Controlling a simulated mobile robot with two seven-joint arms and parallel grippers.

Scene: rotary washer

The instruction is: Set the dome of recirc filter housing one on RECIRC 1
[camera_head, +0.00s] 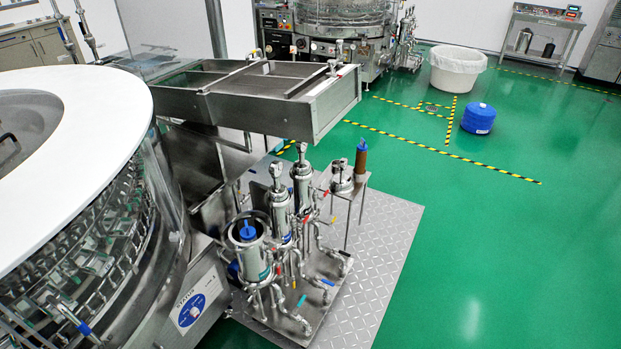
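Three steel filter housings stand in a row on a skid beside the washer. The nearest housing (250,258) has no dome on it, and a blue-topped filter cartridge (247,231) shows in its open mouth. The middle housing (280,215) and the far housing (302,185) have domed tops. I cannot read the labels, so I cannot tell by text which is RECIRC 1. A loose steel dome (342,184) sits on a small side stand (356,195) behind the housings. Neither of my grippers is in view.
The round washer (110,215) with its white top fills the left side. A steel trough (335,97) overhangs behind the housings. A brown cylinder with a blue top (361,160) stands on the side stand. Open green floor (500,250) lies to the right.

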